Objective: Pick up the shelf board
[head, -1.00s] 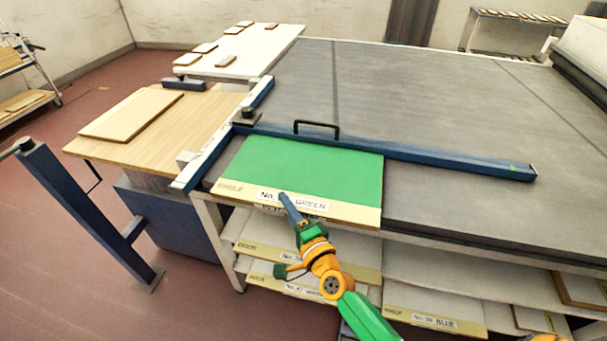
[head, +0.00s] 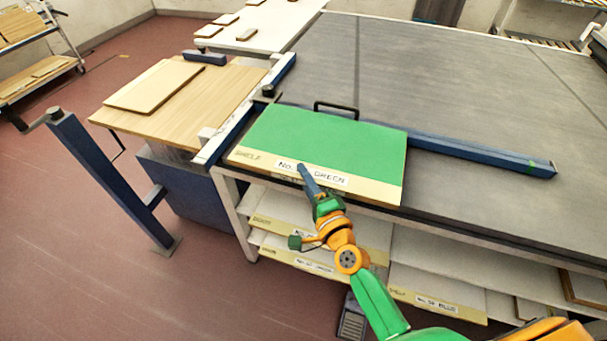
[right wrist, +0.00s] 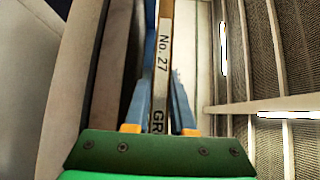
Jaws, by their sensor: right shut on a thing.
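The shelf board (head: 325,145) is a flat green panel with a pale yellow front strip, marked "SHELF" and "No. … GREEN". It sits at the front left corner of the grey table, and its far edge hides part of the blue bar, so it appears raised a little. My right gripper (head: 306,172) is shut on the middle of its front edge. In the right wrist view the fingers (right wrist: 160,100) stand on both faces of the board's edge (right wrist: 164,50), labelled "No. 27". My left gripper is out of view.
The blue bar (head: 480,156) with a black handle (head: 336,107) lies across the grey table (head: 440,90). A wooden side table (head: 215,90) with a loose board (head: 153,86) stands left. A blue crank post (head: 105,175) stands front left. Lower shelves hold more boards (head: 437,300).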

